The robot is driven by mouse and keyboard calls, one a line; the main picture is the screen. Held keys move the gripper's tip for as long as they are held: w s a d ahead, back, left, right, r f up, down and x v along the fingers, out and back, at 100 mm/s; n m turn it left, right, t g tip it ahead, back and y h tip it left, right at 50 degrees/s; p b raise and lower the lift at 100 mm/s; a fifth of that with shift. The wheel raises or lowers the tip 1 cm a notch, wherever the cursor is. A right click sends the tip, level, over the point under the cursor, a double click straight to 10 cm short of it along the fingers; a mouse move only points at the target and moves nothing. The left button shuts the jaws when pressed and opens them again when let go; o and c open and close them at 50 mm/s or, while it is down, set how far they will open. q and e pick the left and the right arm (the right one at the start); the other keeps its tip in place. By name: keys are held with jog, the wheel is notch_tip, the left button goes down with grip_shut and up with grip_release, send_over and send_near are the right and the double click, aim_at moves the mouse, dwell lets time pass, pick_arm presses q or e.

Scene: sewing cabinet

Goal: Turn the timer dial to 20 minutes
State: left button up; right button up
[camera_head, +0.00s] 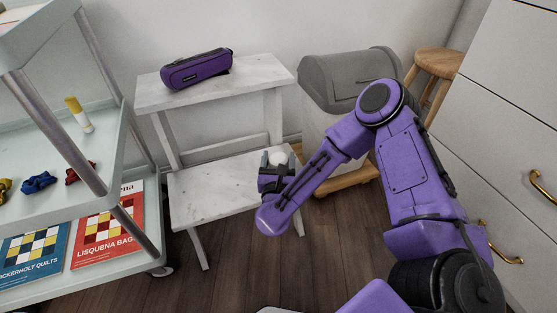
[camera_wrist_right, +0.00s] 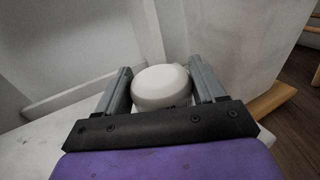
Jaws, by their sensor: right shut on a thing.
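The timer (camera_head: 278,158) is a small white round thing at the right end of the low marble-like shelf in the head view. In the right wrist view its rounded white top (camera_wrist_right: 161,87) fills the gap between the fingers. My right gripper (camera_head: 278,160) is shut on it, with one grey finger on each side. The dial's markings and pointer cannot be read; only a small dark mark shows on the near side. The timer's lower part is hidden behind the gripper body. My left gripper is not in view.
A purple pouch (camera_head: 197,69) lies on the upper shelf (camera_head: 262,75) above the low shelf (camera_head: 205,195). A grey-lidded bin (camera_head: 345,75) stands just right. A pale trolley (camera_head: 60,185) with several small items is at left. Drawers (camera_head: 510,120) stand at right.

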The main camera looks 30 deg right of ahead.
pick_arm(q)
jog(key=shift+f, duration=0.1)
pick_arm(e)
jog(key=shift+f+h, duration=0.1)
jog(key=shift+h, duration=0.2)
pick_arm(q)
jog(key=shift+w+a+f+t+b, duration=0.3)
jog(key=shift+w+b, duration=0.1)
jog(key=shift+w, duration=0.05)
pick_arm(e)
jog(key=m+g+h, duration=0.2)
jog(key=shift+a+g, duration=0.1)
jog(key=shift+g, duration=0.2)
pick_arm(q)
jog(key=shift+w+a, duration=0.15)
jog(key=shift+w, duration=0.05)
pick_arm(e)
jog(key=shift+m+g+h, duration=0.9)
jog(key=shift+m+g, duration=0.2)
jog(key=shift+g, duration=0.1)
jog(key=m+g+h, duration=0.1)
jog(key=m+g, duration=0.1)
jog(key=g, duration=0.1)
jog(key=shift+m+g+h, duration=0.3)
jog(key=shift+m+h, duration=0.1)
jog(key=shift+m+g+h, duration=0.4)
jog(key=shift+m+g, duration=1)
jog(key=shift+g, duration=0.9)
jog(key=o, duration=1)
jog(key=shift+c, duration=0.2)
